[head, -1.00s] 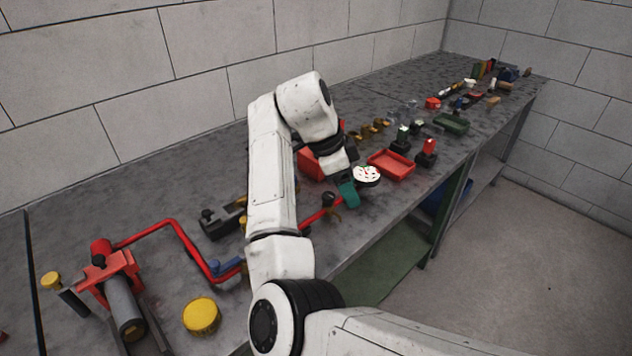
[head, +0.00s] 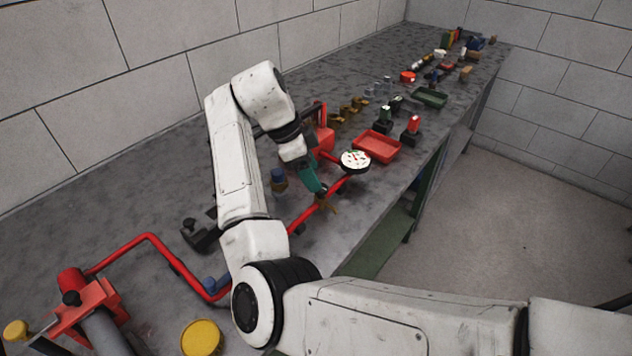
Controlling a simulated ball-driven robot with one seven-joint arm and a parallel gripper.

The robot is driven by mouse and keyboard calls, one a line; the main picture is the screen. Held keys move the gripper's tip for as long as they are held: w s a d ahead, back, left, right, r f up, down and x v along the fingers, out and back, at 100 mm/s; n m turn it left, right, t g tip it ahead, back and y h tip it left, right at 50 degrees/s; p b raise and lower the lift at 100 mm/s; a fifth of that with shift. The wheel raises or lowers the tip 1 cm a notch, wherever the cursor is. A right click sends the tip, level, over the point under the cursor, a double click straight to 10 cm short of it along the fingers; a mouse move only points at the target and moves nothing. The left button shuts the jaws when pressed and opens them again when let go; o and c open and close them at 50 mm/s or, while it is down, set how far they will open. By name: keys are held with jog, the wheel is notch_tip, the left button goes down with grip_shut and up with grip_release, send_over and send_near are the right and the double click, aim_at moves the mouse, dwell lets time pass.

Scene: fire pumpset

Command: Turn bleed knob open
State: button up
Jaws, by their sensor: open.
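My gripper (head: 314,186), with teal fingers, points down at the red pipe (head: 303,216) just left of the round white gauge (head: 355,160). It is open. A small brass fitting (head: 328,205) shows at the fingertips on this pipe. The dark knob on top of that fitting, likely the bleed knob, is mostly hidden by the fingers. I cannot tell whether the fingers touch it or stand around it. A blue-topped brass fitting (head: 278,180) stands left of my gripper, beside my forearm.
A red tray (head: 377,146) and a green tray (head: 429,97) lie farther along the bench. A dark block (head: 198,236) and a yellow round cap (head: 201,338) are nearer. Red pipe (head: 150,238) runs at the left. Open floor lies right of the bench.

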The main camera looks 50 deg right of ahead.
jog(key=shift+x, duration=1.95)
jog(key=shift+c, duration=0.2)
jog(key=c, duration=1)
